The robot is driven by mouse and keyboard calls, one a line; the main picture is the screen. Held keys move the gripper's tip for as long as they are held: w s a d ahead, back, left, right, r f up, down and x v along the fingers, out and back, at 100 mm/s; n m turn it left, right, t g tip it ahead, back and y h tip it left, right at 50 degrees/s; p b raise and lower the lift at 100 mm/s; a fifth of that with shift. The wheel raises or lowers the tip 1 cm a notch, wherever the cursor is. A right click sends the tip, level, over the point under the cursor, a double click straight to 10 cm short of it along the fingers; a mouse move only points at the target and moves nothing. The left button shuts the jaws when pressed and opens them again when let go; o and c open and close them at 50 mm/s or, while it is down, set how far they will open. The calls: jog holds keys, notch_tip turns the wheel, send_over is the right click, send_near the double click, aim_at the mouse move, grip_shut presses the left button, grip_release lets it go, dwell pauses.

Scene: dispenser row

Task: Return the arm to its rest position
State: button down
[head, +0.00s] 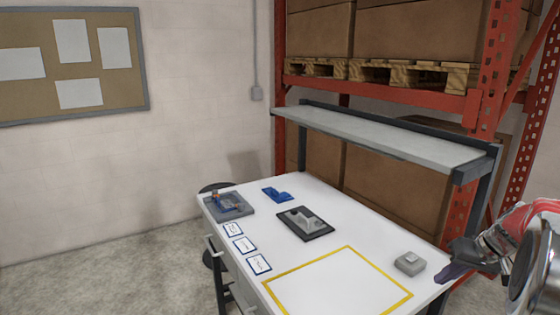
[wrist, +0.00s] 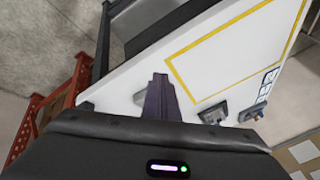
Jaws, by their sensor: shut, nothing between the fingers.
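My gripper (head: 445,277) shows at the right edge of the head view, off the right front corner of the white table and near the grey block. Its dark purple fingers are shut with nothing between them. In the wrist view the closed fingers (wrist: 160,78) point up over the white tabletop (wrist: 217,70). My arm comes in from the right edge of the head view, and most of it is out of the picture.
A small grey block (head: 409,263) sits beside a yellow-outlined area. A dark tray with a grey device (head: 304,222), a blue device (head: 277,194) and a grey base with blue and orange parts (head: 229,204) stand further back. A shelf (head: 385,135) and red rack (head: 463,200) rise behind.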

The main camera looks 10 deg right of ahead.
jog(key=s+a+r+n, duration=0.1)
jog(key=s+a, duration=0.5)
jog(key=a, duration=0.6)
jog(key=s+a+r+n+h, duration=0.1)
jog(key=s+a+r, duration=0.2)
jog(key=s+a, duration=0.4)
jog(key=s+a+r+n+h, duration=0.1)
jog(key=s+a, duration=0.6)
jog(key=a, duration=1)
jog(key=shift+a+r+n, duration=0.3)
jog(key=shift+r, duration=0.6)
jog(key=shift+s+d, duration=0.1)
